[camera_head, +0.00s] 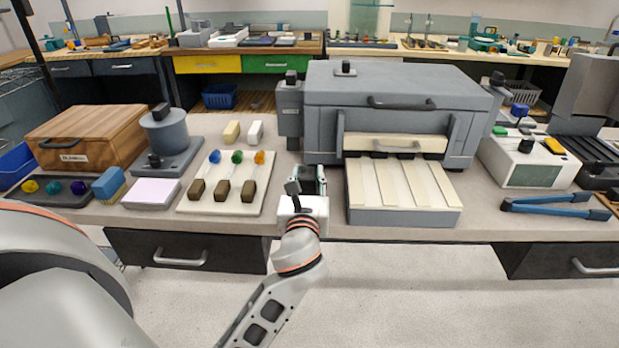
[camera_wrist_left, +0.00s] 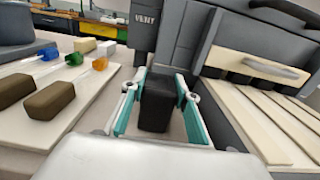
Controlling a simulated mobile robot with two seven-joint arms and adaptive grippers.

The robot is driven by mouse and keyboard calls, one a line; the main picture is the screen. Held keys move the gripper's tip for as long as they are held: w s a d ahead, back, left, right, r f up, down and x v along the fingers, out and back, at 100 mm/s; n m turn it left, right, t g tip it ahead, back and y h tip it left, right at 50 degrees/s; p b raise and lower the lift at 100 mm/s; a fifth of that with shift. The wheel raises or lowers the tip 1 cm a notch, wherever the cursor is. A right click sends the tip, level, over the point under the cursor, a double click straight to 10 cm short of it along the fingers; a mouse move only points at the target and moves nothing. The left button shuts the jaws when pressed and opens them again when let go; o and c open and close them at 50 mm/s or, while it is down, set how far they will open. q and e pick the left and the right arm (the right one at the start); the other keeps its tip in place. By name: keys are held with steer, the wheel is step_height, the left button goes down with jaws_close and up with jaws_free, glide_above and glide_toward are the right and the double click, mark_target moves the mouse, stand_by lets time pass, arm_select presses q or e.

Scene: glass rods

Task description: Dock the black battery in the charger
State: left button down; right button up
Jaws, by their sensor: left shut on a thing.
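My left gripper (camera_head: 308,180) is in front of the grey oven, between the white rod board and the slatted shelf. In the left wrist view its teal fingers (camera_wrist_left: 160,106) are shut on the black battery (camera_wrist_left: 158,100), a dark upright block. In the head view the gripper mostly hides the battery. What looks like the charger (camera_head: 530,173) is a pale box at the right of the bench, well away from the gripper. My right gripper is out of view.
The grey oven (camera_head: 400,85) and its slatted shelf (camera_head: 404,217) stand between the gripper and the charger. Blue tongs (camera_head: 555,208) lie in front of the charger. The white board (camera_head: 269,193) with several coloured-tip rods lies left of the gripper.

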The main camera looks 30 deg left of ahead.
arm_select(q)
steer(key=shift+r, duration=0.15)
steer(key=c, duration=1.5)
jaws_free()
steer(key=shift+f, duration=0.2)
steer(key=shift+r, duration=0.1)
